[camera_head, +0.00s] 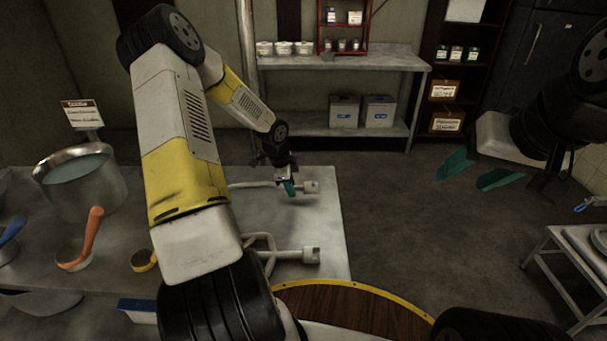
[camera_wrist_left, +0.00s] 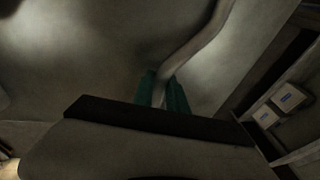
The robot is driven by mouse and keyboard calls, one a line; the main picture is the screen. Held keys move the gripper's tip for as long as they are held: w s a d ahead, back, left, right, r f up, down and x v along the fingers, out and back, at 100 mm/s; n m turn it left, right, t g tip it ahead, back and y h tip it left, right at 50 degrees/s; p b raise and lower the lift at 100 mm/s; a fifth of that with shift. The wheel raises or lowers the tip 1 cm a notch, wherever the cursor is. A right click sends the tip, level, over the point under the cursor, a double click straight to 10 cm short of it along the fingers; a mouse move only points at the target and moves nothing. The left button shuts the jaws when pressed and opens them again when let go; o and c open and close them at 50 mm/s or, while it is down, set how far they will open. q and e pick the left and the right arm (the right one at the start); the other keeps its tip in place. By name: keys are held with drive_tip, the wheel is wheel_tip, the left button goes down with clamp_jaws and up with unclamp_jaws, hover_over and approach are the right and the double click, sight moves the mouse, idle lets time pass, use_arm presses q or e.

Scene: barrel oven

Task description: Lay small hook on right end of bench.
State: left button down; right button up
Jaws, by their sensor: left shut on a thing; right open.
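The bench (camera_head: 330,225) is a grey metal top at the left, and its right end is below my left arm. My left gripper (camera_head: 289,188) is shut on the pale rod of the small hook (camera_head: 311,187), near its square end block, over the right end of the bench. I cannot tell whether the hook touches the top. The rest of it runs left, partly behind my arm. In the left wrist view the teal fingers (camera_wrist_left: 167,92) close around the curved pale rod (camera_wrist_left: 195,52). My right gripper (camera_head: 478,173) is open and empty over the floor at the right.
A second pale hook (camera_head: 290,254) with a forked rod lies nearer on the bench's right end. A round wooden top (camera_head: 350,308) is at the front. A shelf (camera_head: 345,60) stands behind.

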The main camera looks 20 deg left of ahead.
use_arm(q)
drive_tip(key=shift+f, duration=0.45)
drive_tip(key=c, duration=1.3)
unclamp_jaws()
drive_tip(key=shift+f, duration=0.1)
drive_tip(key=shift+c, duration=0.2)
drive_tip(key=shift+o, duration=0.4)
drive_tip(key=shift+s+f, duration=0.15)
drive_tip(key=shift+s, duration=0.05)
drive_tip(key=s+d+r+n+y, duration=0.1)
drive_tip(key=s+r+n, duration=0.1)
drive_tip(key=s+r, duration=0.5)
drive_tip(key=s+d+r+n+t+y, duration=0.1)
drive_tip(key=s+d+r+n, duration=0.15)
drive_tip(key=r, duration=0.85)
drive_tip(key=s+d+r+n, duration=0.1)
drive_tip(key=s+r+n, duration=0.25)
drive_tip(key=r, duration=0.55)
drive_tip(key=s+d+r+n+t+h, duration=0.1)
drive_tip(key=s+d+r+n, duration=0.1)
drive_tip(key=s, duration=0.5)
drive_tip(key=s+d+r+n+t+h, duration=0.1)
drive_tip(key=s+d+r+n, duration=0.2)
drive_tip(key=s, duration=0.5)
wheel_tip(320, 180, up, 2)
drive_tip(key=shift+s+r+n+h, duration=0.1)
drive_tip(key=shift+s+n+h, duration=0.2)
drive_tip(key=shift+n, duration=0.5)
